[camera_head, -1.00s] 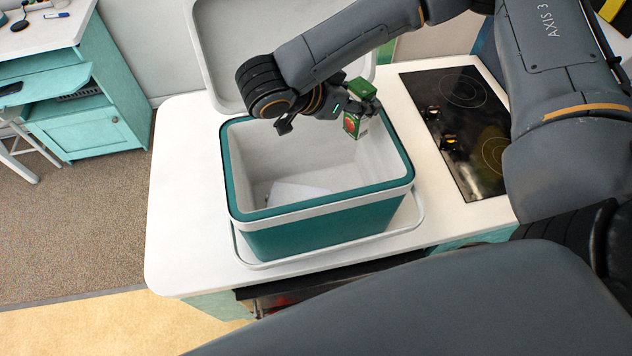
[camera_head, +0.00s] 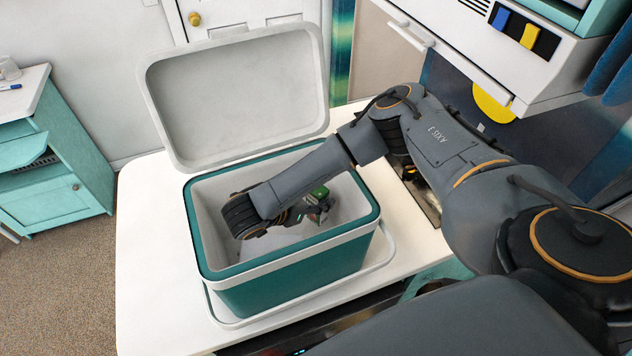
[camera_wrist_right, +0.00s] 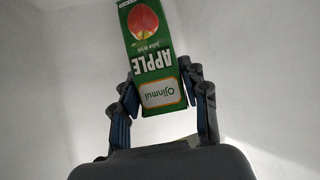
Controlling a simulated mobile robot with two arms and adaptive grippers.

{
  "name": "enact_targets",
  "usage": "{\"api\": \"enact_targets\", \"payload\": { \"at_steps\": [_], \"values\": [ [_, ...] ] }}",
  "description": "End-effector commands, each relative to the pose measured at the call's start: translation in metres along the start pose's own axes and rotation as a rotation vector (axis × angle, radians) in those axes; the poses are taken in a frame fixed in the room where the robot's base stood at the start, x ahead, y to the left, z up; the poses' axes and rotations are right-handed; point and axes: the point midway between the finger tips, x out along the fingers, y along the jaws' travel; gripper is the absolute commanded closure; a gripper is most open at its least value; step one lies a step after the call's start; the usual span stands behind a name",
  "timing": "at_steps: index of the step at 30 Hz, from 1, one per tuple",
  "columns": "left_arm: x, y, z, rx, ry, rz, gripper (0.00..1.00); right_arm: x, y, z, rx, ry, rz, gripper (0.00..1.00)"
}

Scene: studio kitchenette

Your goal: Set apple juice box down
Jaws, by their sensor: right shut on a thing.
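The green apple juice box (camera_wrist_right: 156,62) is between the two fingers of my right gripper (camera_wrist_right: 163,98), which is shut on it. In the head view the juice box (camera_head: 318,193) shows only as a small green patch beside my right gripper (camera_head: 316,207), partly hidden by my wrist. Both are inside the open teal and white cooler box (camera_head: 290,256), below its rim. In the wrist view the label reads upside down, with pale cooler walls around it. I cannot tell whether the box touches the cooler floor. My left gripper is not in view.
The cooler lid (camera_head: 240,95) stands open at the back. The cooler is on a white counter (camera_head: 150,270) with free room to its left. A dark cooktop (camera_head: 425,203) lies to the right, partly behind my arm. A teal cabinet (camera_head: 60,195) stands at far left.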

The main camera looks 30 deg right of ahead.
Motion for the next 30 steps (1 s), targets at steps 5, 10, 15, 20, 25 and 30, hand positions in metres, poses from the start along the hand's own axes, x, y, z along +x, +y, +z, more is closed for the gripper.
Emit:
{"api": "enact_targets", "payload": {
  "at_steps": [5,10,15,20,25,30],
  "values": [
    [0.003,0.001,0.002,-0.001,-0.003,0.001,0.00,0.009,0.001,0.013,0.000,0.001,0.004,1.00],
    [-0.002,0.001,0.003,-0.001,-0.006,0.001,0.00,0.018,0.001,0.027,0.000,-0.003,0.003,1.00],
    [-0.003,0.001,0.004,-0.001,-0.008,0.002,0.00,0.023,0.000,0.034,0.001,0.001,0.002,1.00],
    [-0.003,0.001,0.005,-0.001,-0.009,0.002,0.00,0.024,0.000,0.034,0.001,0.002,0.000,1.00],
    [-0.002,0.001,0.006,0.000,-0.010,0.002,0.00,0.025,0.000,0.036,0.001,0.001,0.001,1.00],
    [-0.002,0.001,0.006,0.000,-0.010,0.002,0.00,0.024,0.000,0.035,0.001,0.001,0.000,0.33]
  ]
}}
